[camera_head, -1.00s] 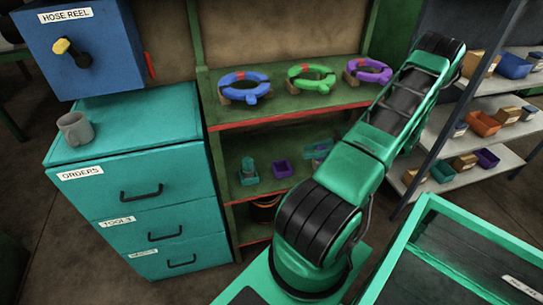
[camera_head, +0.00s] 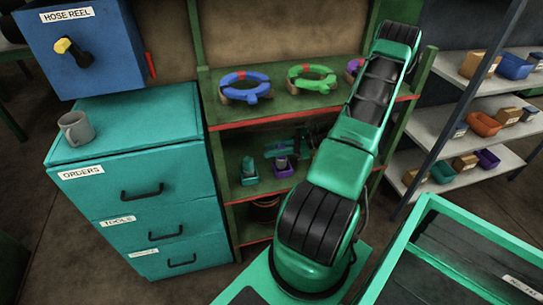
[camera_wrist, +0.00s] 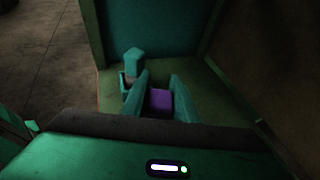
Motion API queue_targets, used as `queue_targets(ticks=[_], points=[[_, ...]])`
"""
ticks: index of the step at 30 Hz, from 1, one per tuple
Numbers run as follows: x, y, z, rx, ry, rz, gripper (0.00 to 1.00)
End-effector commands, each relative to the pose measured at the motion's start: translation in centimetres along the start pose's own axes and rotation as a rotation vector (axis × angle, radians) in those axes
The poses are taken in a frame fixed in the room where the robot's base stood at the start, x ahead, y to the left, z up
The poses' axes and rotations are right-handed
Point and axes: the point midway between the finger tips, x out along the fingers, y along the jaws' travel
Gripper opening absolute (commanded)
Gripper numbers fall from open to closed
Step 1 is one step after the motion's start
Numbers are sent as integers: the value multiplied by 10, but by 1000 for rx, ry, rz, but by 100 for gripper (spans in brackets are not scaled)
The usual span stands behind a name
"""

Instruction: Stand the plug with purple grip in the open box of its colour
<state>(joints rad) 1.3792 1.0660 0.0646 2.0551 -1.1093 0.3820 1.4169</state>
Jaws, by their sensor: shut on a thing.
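My gripper (camera_head: 283,148) is on the middle shelf of the green rack, shut on the plug with purple grip. In the wrist view the purple grip (camera_wrist: 159,101) shows between my two fingers. In the head view the plug's grey lower part (camera_head: 281,162) shows upright at the open purple box (camera_head: 283,172). I cannot tell whether it rests on the box floor or is held just above it. In the wrist view the plug and fingers hide the purple box. A teal plug (camera_wrist: 132,65) stands in a teal box (camera_wrist: 124,84) to the left.
The teal box (camera_head: 249,180) stands close to the purple one. Blue (camera_head: 246,85) and green (camera_head: 311,76) rings lie on the shelf above. A teal drawer cabinet (camera_head: 130,165) stands left. Shelves with small boxes (camera_head: 483,124) stand right.

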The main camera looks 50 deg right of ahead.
Motion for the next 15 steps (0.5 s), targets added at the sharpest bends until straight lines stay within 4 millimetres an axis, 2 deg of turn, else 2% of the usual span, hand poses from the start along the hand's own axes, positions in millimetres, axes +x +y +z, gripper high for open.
queue_targets(ticks=[1, 4, 15], points=[[3, 0, -10, 4, 0, -1, 0], [8, 0, -21, 2, -1, -1, 0], [9, 0, -26, 2, 0, -2, 0]])
